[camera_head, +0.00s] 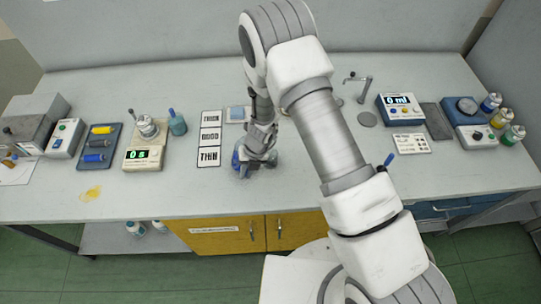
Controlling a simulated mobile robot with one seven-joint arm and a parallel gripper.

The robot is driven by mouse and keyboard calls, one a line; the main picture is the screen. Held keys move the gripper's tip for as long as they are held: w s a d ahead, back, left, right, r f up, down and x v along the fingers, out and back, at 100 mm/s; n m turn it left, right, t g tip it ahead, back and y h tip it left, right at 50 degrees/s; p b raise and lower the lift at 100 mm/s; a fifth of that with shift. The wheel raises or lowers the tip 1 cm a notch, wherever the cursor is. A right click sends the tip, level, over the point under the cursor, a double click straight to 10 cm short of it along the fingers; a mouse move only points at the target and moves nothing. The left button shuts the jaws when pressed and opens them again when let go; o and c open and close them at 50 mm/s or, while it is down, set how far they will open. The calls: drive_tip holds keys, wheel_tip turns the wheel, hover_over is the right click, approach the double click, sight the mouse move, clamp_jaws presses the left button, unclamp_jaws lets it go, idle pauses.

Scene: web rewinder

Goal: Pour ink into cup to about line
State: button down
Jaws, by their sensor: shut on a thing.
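My gripper (257,162) is low over the middle of the bench, just right of the THIN card. It is shut on a dark blue thing (236,159), mostly hidden by the gripper, so I cannot tell its shape or whether it touches the bench. A small metal cup (147,127) stands at the left, behind a box reading "0 s" (143,158); its inside and any line are too small to see. Several ink bottles stand at the far right, among them a blue-labelled one (490,103) and a green-labelled one (512,135).
A teal bottle (177,123) stands right of the cup. THICK, GOOD and THIN cards (209,138) lie between cup and gripper. A meter (400,107) reads "0 ml" near a tap (364,88). A yellow spill (91,193) marks the front left. The front middle of the bench is clear.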

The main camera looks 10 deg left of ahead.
drive_tip(key=shift+w+d+f+y+b, duration=0.25)
drive_tip(key=shift+f+y+b, duration=0.25)
drive_tip(key=shift+b, duration=0.6)
drive_tip(key=shift+d+r+g+y+b, duration=0.15)
drive_tip(key=shift+g+y+b, duration=0.15)
drive_tip(key=shift+b, duration=0.3)
drive_tip(key=shift+d+y+b, duration=0.3)
drive_tip(key=shift+b, duration=0.65)
drive_tip(key=shift+w+d+r+y+b, duration=0.15)
drive_tip(key=shift+d+r+y+b, duration=0.1)
drive_tip(key=shift+y+b, duration=0.35)
drive_tip(key=shift+w+d+r+g+y+b, duration=0.1)
drive_tip(key=shift+d+r+g+y+b, duration=0.15)
drive_tip(key=shift+r, duration=0.2)
drive_tip(key=shift+d+r+g+y+b, duration=0.15)
drive_tip(key=shift+r+y+b, duration=0.1)
drive_tip(key=shift+r, duration=0.2)
drive_tip(key=shift+f+b, duration=0.3)
drive_tip(key=shift+b, duration=0.45)
drive_tip(key=shift+d+y+b, duration=0.1)
drive_tip(key=shift+y+b, duration=0.7)
drive_tip(key=shift+r+g+y+b, duration=0.5)
drive_tip(key=shift+r+y+b, duration=0.15)
drive_tip(key=shift+y+b, duration=0.2)
drive_tip(key=shift+r+y+b, duration=0.45)
drive_tip(key=shift+y+b, duration=0.3)
drive_tip(key=shift+b, duration=0.45)
